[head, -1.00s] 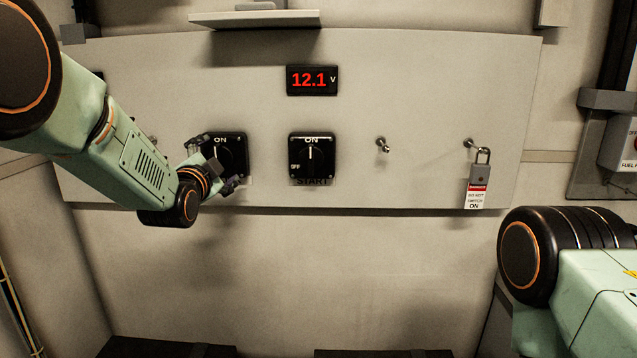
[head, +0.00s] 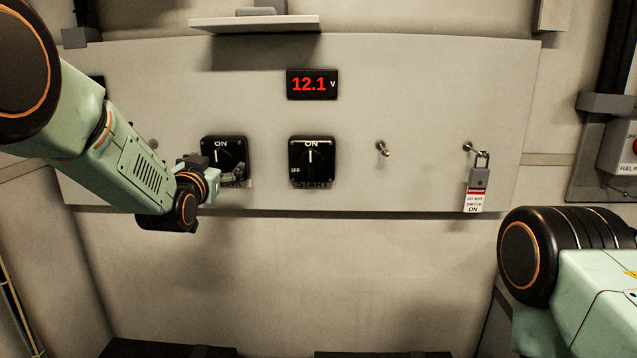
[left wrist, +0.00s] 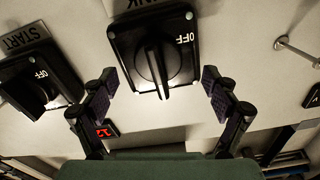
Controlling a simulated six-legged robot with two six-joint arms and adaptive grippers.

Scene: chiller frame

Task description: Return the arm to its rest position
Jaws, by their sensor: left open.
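My left arm (head: 140,165) comes in from the left across the panel. Its gripper (head: 232,173) is at the lower part of the left rotary switch (head: 221,151) and partly covers its label. In the left wrist view, the open gripper (left wrist: 160,82) has one finger on each side below the black switch knob (left wrist: 157,68), with gaps to it and nothing held. In the head view the left switch's handle stands upright toward ON. My right arm (head: 575,270) shows only as a link at the lower right; its gripper is out of view.
The START switch (head: 312,157) is to the right, handle upright at ON. A display (head: 312,84) reads 12.1 V. A bare peg (head: 382,149) and a peg with a tagged padlock (head: 479,178) stick out further right. A shelf (head: 254,22) is above. The wall below is clear.

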